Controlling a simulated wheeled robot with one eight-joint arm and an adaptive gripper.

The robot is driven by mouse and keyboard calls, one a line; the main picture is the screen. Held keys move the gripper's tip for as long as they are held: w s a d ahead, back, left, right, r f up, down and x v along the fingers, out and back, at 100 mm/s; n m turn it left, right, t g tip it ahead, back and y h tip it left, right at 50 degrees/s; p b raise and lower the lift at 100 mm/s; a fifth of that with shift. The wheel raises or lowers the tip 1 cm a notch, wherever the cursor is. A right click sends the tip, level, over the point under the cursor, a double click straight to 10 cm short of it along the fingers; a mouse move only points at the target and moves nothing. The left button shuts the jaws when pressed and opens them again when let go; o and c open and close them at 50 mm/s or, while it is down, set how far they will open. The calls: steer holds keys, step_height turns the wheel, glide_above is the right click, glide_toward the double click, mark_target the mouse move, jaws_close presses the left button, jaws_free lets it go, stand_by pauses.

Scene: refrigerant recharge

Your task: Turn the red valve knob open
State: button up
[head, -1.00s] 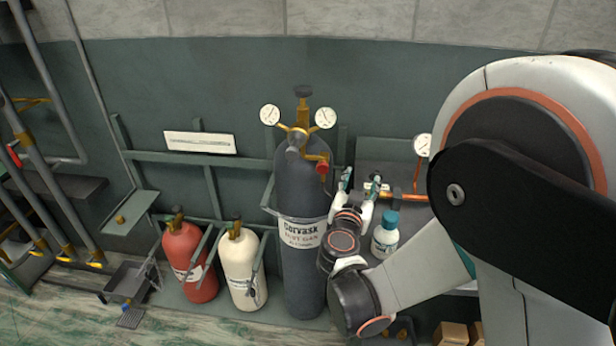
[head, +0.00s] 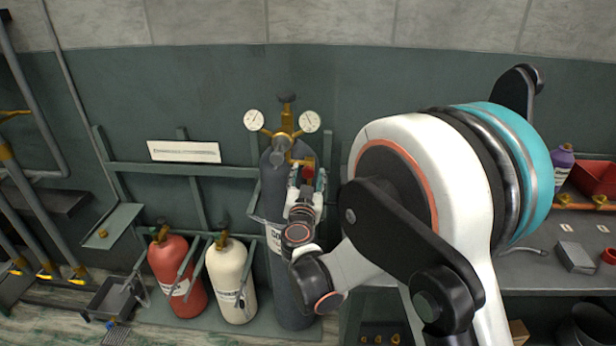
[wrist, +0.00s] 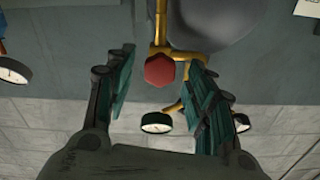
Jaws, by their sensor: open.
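The red valve knob (head: 308,173) sits on the brass regulator (head: 285,133) at the top of a tall dark grey cylinder (head: 282,275). In the wrist view the knob (wrist: 160,70) is a red, many-sided cap, upper middle, between the two teal finger pads. My gripper (head: 307,178) is open, with one finger on each side of the knob in the picture. No contact shows, and I cannot tell the exact depth between pads and knob. In the head view the gripper partly covers the cylinder and the area below the knob.
Two round gauges (head: 254,120) (head: 309,121) flank the regulator. A red cylinder (head: 178,272) and a cream cylinder (head: 231,278) stand at the left. A workbench (head: 535,262) with a red bin (head: 596,180) and a purple bottle (head: 562,163) is at the right.

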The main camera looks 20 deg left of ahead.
steer(key=shift+x, duration=1.4)
steer(key=shift+c, duration=0.4)
steer(key=c, duration=1)
